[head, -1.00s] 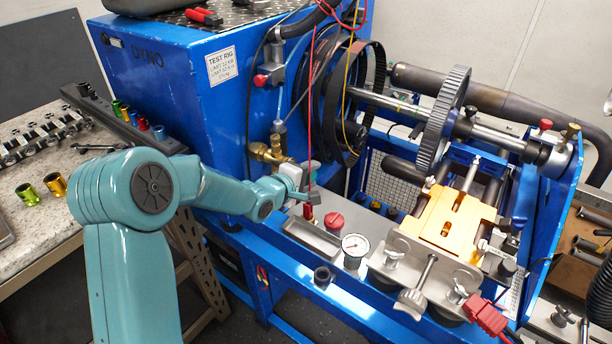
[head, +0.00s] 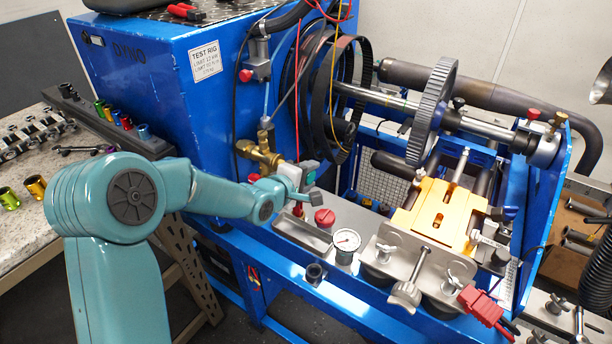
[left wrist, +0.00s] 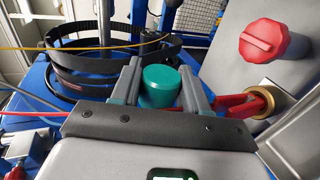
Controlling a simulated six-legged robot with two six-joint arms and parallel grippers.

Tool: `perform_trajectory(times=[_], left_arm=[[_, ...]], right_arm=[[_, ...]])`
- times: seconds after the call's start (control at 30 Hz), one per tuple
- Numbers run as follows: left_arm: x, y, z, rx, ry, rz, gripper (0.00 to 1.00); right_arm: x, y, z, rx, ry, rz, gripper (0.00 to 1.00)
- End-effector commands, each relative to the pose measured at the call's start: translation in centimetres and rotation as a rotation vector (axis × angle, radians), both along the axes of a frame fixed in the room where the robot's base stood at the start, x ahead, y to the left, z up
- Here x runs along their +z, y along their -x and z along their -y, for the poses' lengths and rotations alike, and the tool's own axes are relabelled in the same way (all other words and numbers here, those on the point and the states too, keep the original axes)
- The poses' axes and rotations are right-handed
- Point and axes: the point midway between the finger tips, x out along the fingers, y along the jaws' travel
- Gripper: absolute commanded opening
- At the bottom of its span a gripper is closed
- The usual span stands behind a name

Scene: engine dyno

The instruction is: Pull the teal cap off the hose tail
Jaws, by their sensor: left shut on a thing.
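The teal cap (left wrist: 160,86) sits between the two grey fingers of my left gripper (left wrist: 161,90) in the left wrist view, its round top facing the camera. The gripper is shut on it. In the head view my left gripper (head: 305,182) is above the steel tray at the front of the blue rig, right of a brass fitting (head: 262,154). My right gripper is not in view.
A red knob (head: 325,217) and a pressure gauge (head: 347,240) stand right of the gripper. Belts (head: 327,110) hang behind it. A red-handled part with a brass ring (left wrist: 272,98) lies close beside the right finger in the left wrist view.

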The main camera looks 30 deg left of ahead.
Motion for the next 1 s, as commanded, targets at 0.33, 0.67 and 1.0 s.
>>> perform_trajectory(times=[0.33, 0.67, 1.0], left_arm=[[0.4, 0.6, 0.0, 0.000, 0.000, 0.001, 0.23], [1.8, 3.2, 0.0, 0.000, -0.001, 0.001, 0.23], [3.1, 5.9, 0.1, 0.001, -0.001, 0.001, 0.23]], right_arm=[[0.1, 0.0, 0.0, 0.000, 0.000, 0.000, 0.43], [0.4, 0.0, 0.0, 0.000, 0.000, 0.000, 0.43], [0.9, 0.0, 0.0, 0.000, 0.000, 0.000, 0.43]])
